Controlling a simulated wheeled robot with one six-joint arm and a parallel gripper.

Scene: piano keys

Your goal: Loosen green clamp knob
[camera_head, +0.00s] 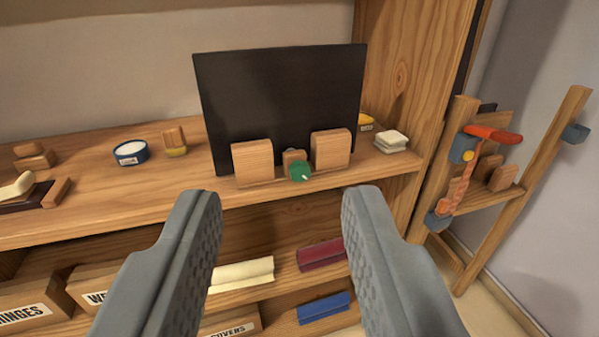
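The green clamp knob (299,171) is on the front of a small wooden block (293,157) at the shelf's front edge. It sits between two larger wooden blocks (253,162) and (330,149). A black panel (280,95) stands upright behind these blocks. My gripper (278,205) is open and empty, with its two grey padded fingers wide apart. The knob shows in the gap between the fingers, farther off and slightly above the fingertips in the picture. Nothing touches the knob.
The wooden shelf (100,205) holds a blue-rimmed tub (130,152) at left and a pale stack (391,141) at right. Cream, maroon (320,255) and blue (323,308) pieces lie below. A wooden upright (412,85) and a rack with an orange-handled clamp (492,134) stand right.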

